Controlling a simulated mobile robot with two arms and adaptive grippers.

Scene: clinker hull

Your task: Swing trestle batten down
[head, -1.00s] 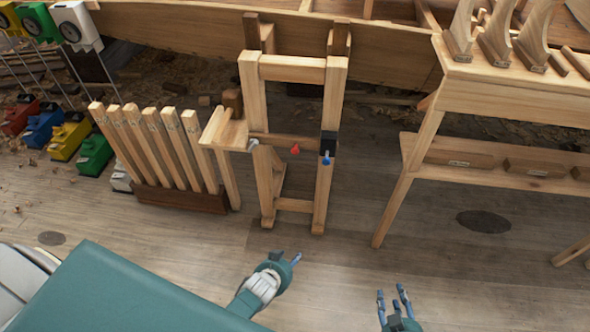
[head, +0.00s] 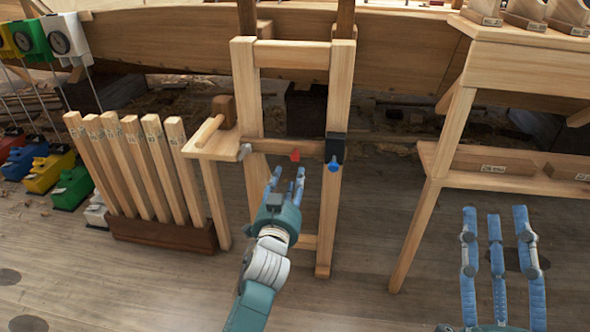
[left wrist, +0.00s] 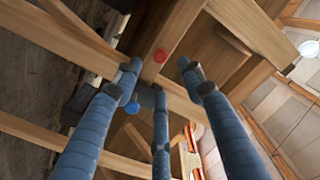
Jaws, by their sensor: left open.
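The trestle (head: 341,85) is a pale wooden frame with two upright posts. Its batten (head: 272,146) lies level across the posts at mid height, with a red knob (head: 295,155) on it. A black bracket with a blue knob (head: 334,165) is at its right end, on the right post. My left gripper (head: 286,178) is open and empty, just below the batten and red knob, fingers pointing up. In the left wrist view the red knob (left wrist: 160,55) and blue knob (left wrist: 132,108) show between and beside the spread fingers. My right gripper (head: 497,220) is open and empty at lower right.
A rack of several upright battens (head: 160,232) stands left of the trestle, beside a small shelf (head: 212,150). A wooden bench (head: 515,70) stands at right. The hull (head: 400,45) is behind. Bare floor lies between trestle and bench.

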